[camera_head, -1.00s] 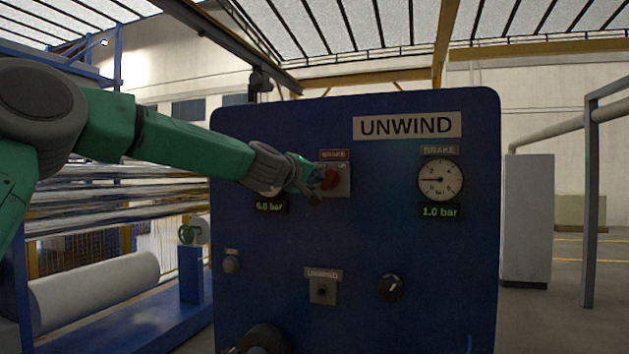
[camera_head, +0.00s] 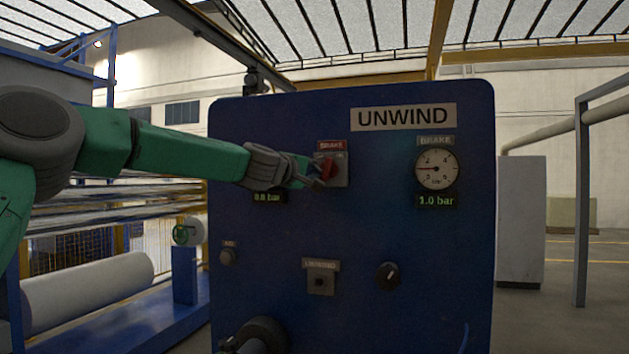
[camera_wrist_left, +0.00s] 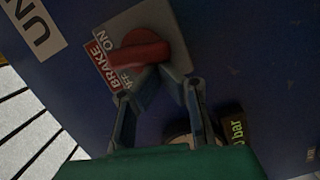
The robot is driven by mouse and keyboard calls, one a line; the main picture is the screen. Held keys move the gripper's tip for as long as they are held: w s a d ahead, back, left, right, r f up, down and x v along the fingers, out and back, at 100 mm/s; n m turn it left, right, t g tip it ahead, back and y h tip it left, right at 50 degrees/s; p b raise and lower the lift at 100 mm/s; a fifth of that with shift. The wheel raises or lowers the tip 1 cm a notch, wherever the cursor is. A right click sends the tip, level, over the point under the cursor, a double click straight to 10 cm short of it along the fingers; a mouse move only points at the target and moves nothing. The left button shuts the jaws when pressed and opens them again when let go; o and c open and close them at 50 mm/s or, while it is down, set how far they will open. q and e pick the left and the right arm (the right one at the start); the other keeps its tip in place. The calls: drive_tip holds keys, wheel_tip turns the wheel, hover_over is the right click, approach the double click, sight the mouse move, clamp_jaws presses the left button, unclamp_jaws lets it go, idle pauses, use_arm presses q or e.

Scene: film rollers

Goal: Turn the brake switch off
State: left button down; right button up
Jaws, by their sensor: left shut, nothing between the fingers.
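The red brake switch (camera_head: 329,168) sits on a grey plate under a red BRAKE label on the blue UNWIND panel (camera_head: 400,240). In the head view its handle stands near upright. The left wrist view shows the red knob (camera_wrist_left: 140,50) close up, beside ON and OFF lettering; the lettering is partly covered. My left gripper (camera_head: 317,184) is shut and empty, at the lower left edge of the switch. In the left wrist view its fingertips (camera_wrist_left: 170,80) are just below the knob; whether they touch it I cannot tell. My right gripper is not in view.
A small green display (camera_head: 269,197) below my left gripper is blurred and seems to read 0.0 bar. A brake gauge (camera_head: 436,169) with a 1.0 bar display is at the right. A black knob (camera_head: 388,276) and an unwind switch (camera_head: 321,283) sit lower.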

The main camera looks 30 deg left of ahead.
use_arm(q)
drive_tip(key=n+b, duration=0.3)
drive_tip(key=b, duration=0.1)
drive_tip(key=d+f+n+t+b, duration=0.1)
drive_tip(key=n+b, duration=0.3)
drive_tip(key=f+n+t+y+b, duration=0.1)
drive_tip(key=n+b, duration=0.2)
drive_tip(key=b, duration=0.1)
drive_tip(key=shift+w+d+f+n, duration=0.15)
drive_tip(key=shift+w+d+n, duration=0.15)
drive_tip(key=shift+d+n, duration=0.1)
idle(0.7)
